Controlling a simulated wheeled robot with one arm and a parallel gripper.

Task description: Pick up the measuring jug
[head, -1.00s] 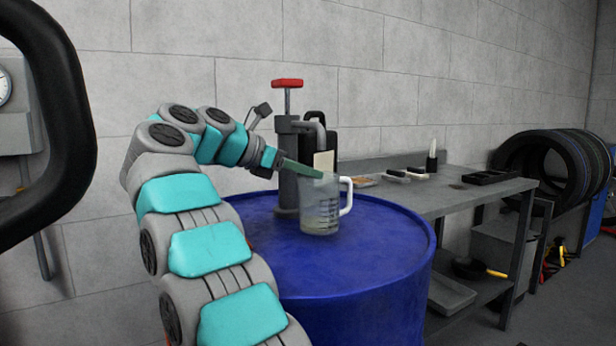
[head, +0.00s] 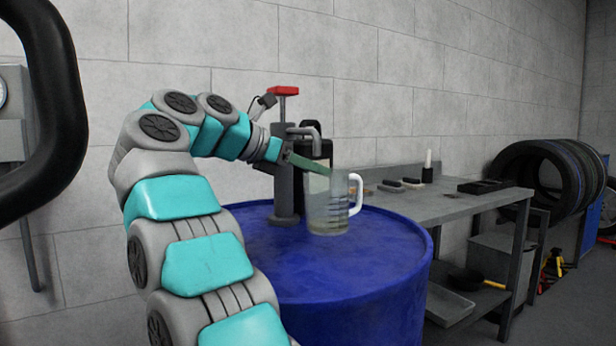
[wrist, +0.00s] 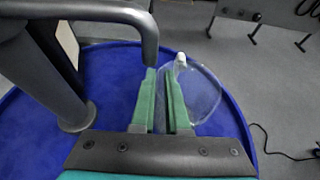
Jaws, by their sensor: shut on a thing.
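The measuring jug (head: 328,210) is clear, with dark markings and a white handle on its right. It is upright at the blue drum's top (head: 385,257); I cannot tell whether its base touches the drum. My gripper (head: 326,169) has green fingers and is shut on the jug's upper wall, on the side away from the handle. In the wrist view, the fingers (wrist: 163,78) show with the transparent jug (wrist: 207,95) beside and beyond them. The exact contact is hard to see through the clear wall.
A grey hand pump (head: 284,185) with a red handle stands on the drum close behind and left of the jug. A workbench (head: 440,203) with small items is at the right. The drum's front is clear.

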